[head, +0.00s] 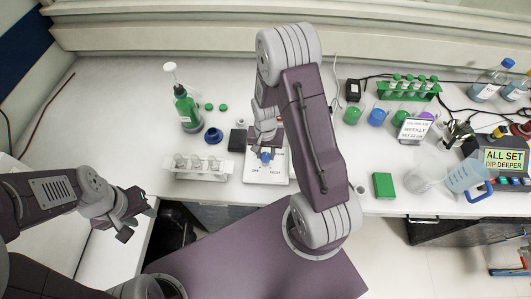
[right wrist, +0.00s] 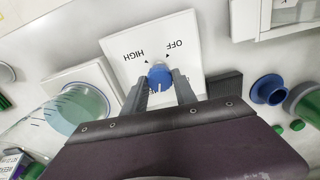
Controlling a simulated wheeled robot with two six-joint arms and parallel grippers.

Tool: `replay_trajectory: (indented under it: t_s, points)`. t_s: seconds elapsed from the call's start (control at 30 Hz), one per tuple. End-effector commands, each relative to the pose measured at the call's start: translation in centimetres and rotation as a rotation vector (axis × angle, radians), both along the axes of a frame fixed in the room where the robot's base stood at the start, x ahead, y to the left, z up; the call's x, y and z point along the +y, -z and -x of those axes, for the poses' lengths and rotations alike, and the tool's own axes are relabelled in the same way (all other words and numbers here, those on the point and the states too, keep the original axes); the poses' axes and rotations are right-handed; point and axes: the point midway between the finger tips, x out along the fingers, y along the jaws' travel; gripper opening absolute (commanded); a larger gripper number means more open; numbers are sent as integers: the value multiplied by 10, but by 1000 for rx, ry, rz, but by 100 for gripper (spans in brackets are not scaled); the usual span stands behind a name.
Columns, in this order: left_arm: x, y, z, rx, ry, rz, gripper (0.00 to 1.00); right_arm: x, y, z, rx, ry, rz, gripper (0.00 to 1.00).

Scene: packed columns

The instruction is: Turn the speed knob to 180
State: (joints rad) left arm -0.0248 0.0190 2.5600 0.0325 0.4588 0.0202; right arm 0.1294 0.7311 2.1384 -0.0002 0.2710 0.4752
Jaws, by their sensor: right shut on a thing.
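The blue speed knob (right wrist: 160,76) sits on a square white plate (right wrist: 188,48) marked OFF and HIGH, upside down in the right wrist view. A pale pointer line shows on the knob's lower side, and I see no number 180 on the plate. My right gripper (right wrist: 160,82) is shut on the knob, one finger on each side. In the head view the knob (head: 266,157) shows below my right gripper (head: 266,142), on the white device (head: 252,174). My left gripper (head: 135,224) is open and empty, off to the left, away from the device.
A white rack (head: 196,174) of vials stands left of the device, with a dark block (head: 237,140) and blue cap (head: 213,135) near it. A green bottle (head: 187,110) stands behind. A green box (head: 383,185), beakers and a display box (head: 503,158) stand right.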

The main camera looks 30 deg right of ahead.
Motion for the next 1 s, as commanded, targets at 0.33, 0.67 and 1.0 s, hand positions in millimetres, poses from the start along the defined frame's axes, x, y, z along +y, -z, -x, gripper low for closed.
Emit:
replay_trajectory:
  t_s: [0.33,0.67,1.0]
  points:
    - [0,1,0,0,0,0,36,0,1,2,5,276,0,0]
    - [0,1,0,0,0,0,36,0,1,2,6,427,0,0]
    - [0,1,0,0,0,0,36,0,1,2,6,470,0,0]
